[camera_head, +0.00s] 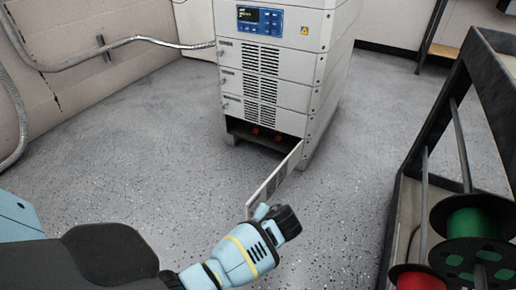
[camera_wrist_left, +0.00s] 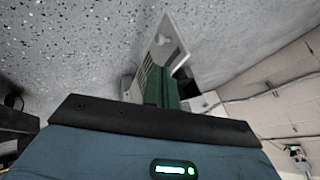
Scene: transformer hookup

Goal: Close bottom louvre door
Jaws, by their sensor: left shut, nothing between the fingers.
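The bottom louvre door (camera_head: 275,184) stands open, swung out from the lower right corner of the white cabinet (camera_head: 310,75) towards me. The bottom opening (camera_head: 255,132) is dark, with small orange parts inside. My left gripper (camera_head: 268,212) is shut and empty at the door's free end, overlapping it in the head view. In the left wrist view, the closed fingers (camera_wrist_left: 161,86) are beside the door panel (camera_wrist_left: 166,47); I cannot tell whether they touch it. My right gripper is not in view.
Three louvred panels above the opening are shut. A dark rack (camera_head: 405,190) with green and red cable spools (camera_head: 474,222) stands at the right. Grey conduit (camera_head: 90,62) runs along the left wall. The floor left of the door is clear.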

